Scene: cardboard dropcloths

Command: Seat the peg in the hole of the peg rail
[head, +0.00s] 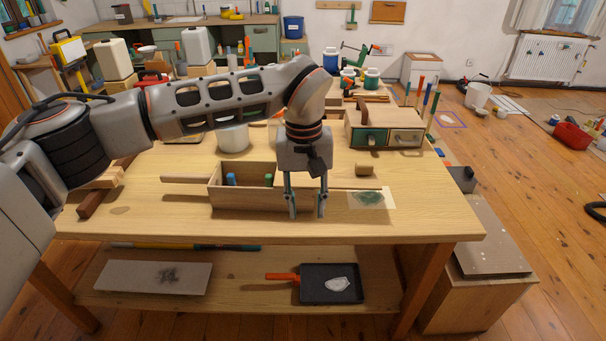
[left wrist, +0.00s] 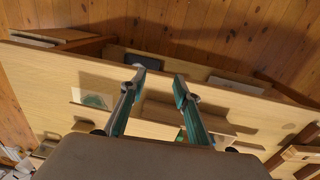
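My left gripper (head: 307,206) points down over the workbench, at the right end of an open wooden box (head: 245,199). Its two fingers are apart with nothing between them; the left wrist view (left wrist: 159,82) also shows the gap empty. The box holds a blue piece (head: 232,179) and a green piece (head: 269,179). A short wooden piece (head: 364,170) lies right of the gripper, apart from it; I cannot tell whether it is the peg. I cannot make out the peg rail or its hole for certain. My right gripper is not in view.
A paper with a green stain (head: 368,199) lies right of the box. A wooden drawer unit (head: 384,129) and a white pot (head: 233,137) stand behind. The bench's front right is clear.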

